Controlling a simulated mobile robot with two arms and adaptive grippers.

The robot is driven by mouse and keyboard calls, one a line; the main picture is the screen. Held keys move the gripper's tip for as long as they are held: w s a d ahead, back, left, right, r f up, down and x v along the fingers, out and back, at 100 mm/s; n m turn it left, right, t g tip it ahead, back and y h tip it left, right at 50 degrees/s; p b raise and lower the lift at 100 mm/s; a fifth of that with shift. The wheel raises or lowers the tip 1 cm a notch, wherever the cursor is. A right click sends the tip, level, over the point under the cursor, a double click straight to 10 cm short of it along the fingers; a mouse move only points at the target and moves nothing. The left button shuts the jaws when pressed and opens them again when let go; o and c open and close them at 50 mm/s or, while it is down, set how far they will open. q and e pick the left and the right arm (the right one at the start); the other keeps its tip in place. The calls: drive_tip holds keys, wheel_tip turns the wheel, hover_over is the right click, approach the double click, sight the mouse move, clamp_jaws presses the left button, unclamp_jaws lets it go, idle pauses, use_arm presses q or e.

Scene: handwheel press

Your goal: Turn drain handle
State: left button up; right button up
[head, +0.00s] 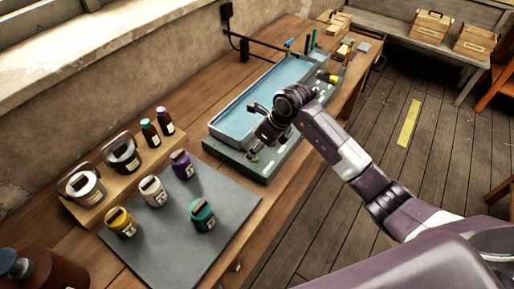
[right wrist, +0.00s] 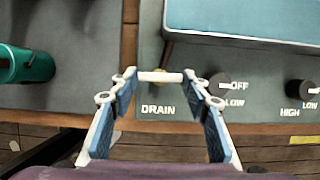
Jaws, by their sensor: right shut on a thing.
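The drain handle (right wrist: 160,76) is a short pale bar lying crosswise above the DRAIN label in the right wrist view. My right gripper (right wrist: 159,82) has one fingertip at each end of the bar and is shut on it. In the head view my right gripper (head: 255,147) reaches down to the near end of the blue-topped basin unit (head: 236,122), and the handle is hard to make out there. My left gripper is not in view.
Black knobs (right wrist: 219,84) with HIGH and LOW marks sit right of the handle. A grey mat (head: 178,235) with several small lidded jars, including a teal one (head: 202,215), lies to the left. A wooden stand (head: 110,180) holds more containers.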

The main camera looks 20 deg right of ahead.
drive_tip(key=shift+w+d+f+n+b, duration=0.15)
drive_tip(key=shift+n+b, duration=0.25)
drive_tip(key=shift+b, duration=0.35)
drive_tip(key=n+g+b, duration=0.1)
drive_tip(key=n+b, duration=0.2)
drive_tip(key=b, duration=0.1)
drive_tip(key=n+g+y+b, duration=0.1)
drive_tip(key=n+b, duration=0.2)
drive_tip(key=b, duration=0.1)
drive_tip(key=n+g+b, duration=0.1)
drive_tip(key=n+b, duration=0.3)
drive_tip(key=b, duration=0.1)
drive_tip(key=shift+w+d+g+y, duration=0.1)
drive_tip(key=shift+w+g+y, duration=0.2)
drive_tip(key=shift+w+g, duration=0.1)
drive_tip(key=n+g+b, duration=0.1)
drive_tip(key=n+b, duration=0.1)
drive_tip(key=n, duration=0.1)
drive_tip(key=shift+w+n, duration=0.1)
drive_tip(key=shift+n, duration=0.2)
drive_tip(key=shift+w+n+g+h+b, duration=0.1)
drive_tip(key=shift+n+g+h+b, duration=0.45)
drive_tip(key=shift+n, duration=1.25)
drive_tip(key=shift+g, duration=0.25)
drive_tip(key=shift+r, duration=0.2)
drive_tip(key=o, duration=1.2)
drive_tip(key=shift+c, duration=0.2)
